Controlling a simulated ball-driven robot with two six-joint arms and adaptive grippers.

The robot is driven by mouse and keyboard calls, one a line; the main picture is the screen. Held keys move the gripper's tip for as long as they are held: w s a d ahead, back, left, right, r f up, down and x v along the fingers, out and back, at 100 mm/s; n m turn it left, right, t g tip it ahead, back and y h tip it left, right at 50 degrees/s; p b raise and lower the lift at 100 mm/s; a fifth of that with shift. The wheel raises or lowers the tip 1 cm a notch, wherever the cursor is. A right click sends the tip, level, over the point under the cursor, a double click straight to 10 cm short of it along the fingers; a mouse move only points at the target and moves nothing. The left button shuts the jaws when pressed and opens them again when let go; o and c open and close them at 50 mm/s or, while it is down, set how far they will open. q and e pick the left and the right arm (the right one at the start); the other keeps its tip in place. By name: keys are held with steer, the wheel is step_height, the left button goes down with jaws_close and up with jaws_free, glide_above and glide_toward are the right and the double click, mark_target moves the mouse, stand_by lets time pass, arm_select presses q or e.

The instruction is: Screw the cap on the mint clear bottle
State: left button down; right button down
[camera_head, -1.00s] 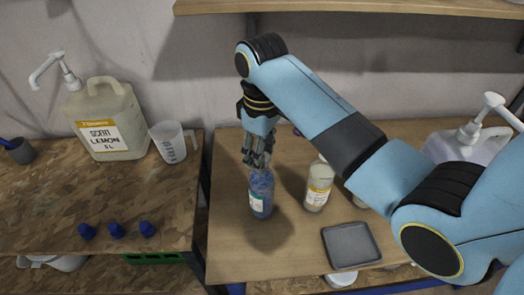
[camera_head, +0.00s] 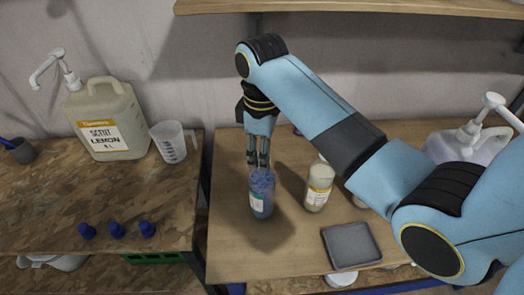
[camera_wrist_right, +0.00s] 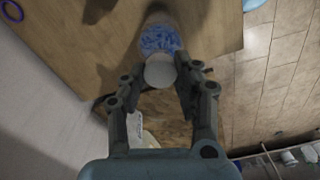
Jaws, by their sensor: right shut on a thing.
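A clear bottle (camera_head: 261,202) holding blue contents, with a white and green label, stands upright on the right-hand table; its label is too small to read, so I cannot confirm it is the mint one. It also shows in the right wrist view (camera_wrist_right: 160,38). My right gripper (camera_head: 259,165) points down at the bottle's top. In the right wrist view, a round white cap (camera_wrist_right: 159,72) is between the fingers, at the bottle's mouth. The gripper is shut on this cap. Whether the cap is seated on the neck cannot be told. My left gripper is not in view.
A clear bottle with a yellow label (camera_head: 318,188) stands close to the right. A grey tray (camera_head: 351,246) lies at the front right. Three blue caps (camera_head: 116,229), a measuring jug (camera_head: 172,143) and a lemon jug (camera_head: 104,125) stand on the left-hand counter.

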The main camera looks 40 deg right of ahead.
steer(key=m, duration=0.4)
steer(key=shift+f, duration=0.1)
steer(key=shift+m, duration=0.9)
steer(key=shift+m, duration=1.1)
steer(key=m, duration=0.3)
steer(key=shift+s+m, duration=0.1)
steer(key=shift+m, duration=0.2)
